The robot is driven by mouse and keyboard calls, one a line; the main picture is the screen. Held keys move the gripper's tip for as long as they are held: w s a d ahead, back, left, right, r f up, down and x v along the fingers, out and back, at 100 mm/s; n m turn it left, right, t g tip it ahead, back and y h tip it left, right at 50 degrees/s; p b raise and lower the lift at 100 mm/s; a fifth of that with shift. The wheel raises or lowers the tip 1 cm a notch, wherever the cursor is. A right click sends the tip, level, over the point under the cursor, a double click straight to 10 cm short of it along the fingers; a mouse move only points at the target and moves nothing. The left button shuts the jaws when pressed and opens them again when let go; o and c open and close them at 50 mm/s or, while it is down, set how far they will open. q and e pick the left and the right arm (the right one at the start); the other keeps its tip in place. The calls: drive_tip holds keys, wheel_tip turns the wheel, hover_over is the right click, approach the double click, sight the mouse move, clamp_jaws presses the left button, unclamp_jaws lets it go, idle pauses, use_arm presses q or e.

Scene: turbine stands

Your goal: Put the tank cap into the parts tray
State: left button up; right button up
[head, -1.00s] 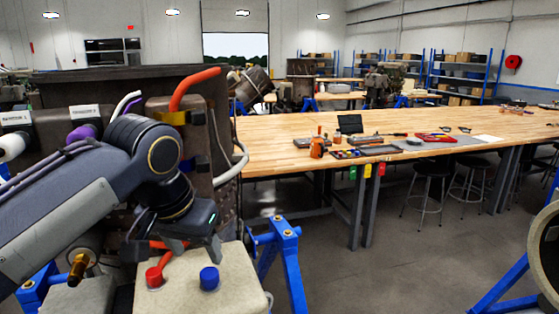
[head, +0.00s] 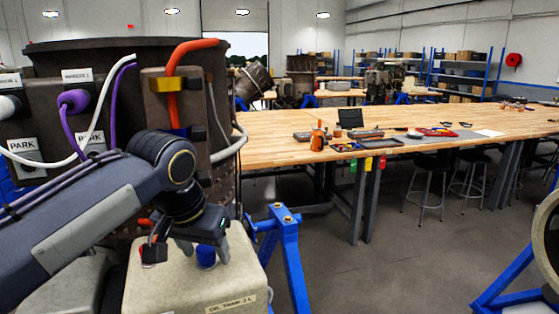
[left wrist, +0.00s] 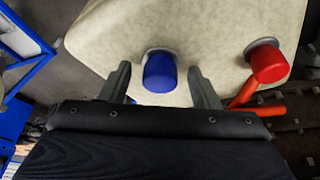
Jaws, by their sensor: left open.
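A pale tank (head: 185,285) in the lower left of the head view has a blue cap (head: 206,257) and a red cap (head: 153,254) on top. Both also show in the left wrist view, blue (left wrist: 160,72) in the middle and red (left wrist: 268,63) at right. My left gripper (head: 203,250) is open and points down at the blue cap. In the left wrist view its fingers (left wrist: 160,69) stand on either side of that cap, with gaps visible. The cap sits upright on the tank. My right gripper is out of view. A small parts tray (head: 345,148) appears on the workbench.
The long wooden workbench (head: 290,135) holds an orange bottle (head: 317,140), a black case (head: 350,118) and tools. A turbine casing (head: 110,70) with hoses stands behind the tank, near a blue stand (head: 285,240). Open floor lies at centre right.

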use_arm(q)
drive_tip(key=shift+p, duration=0.4)
idle(0.3)
drive_tip(key=shift+c, duration=0.2)
clamp_jaws()
drive_tip(key=shift+o, duration=0.2)
unclamp_jaws()
drive_tip(key=v, duration=0.7)
drive_tip(key=shift+s+r, duration=0.15)
drive_tip(key=shift+r, duration=0.25)
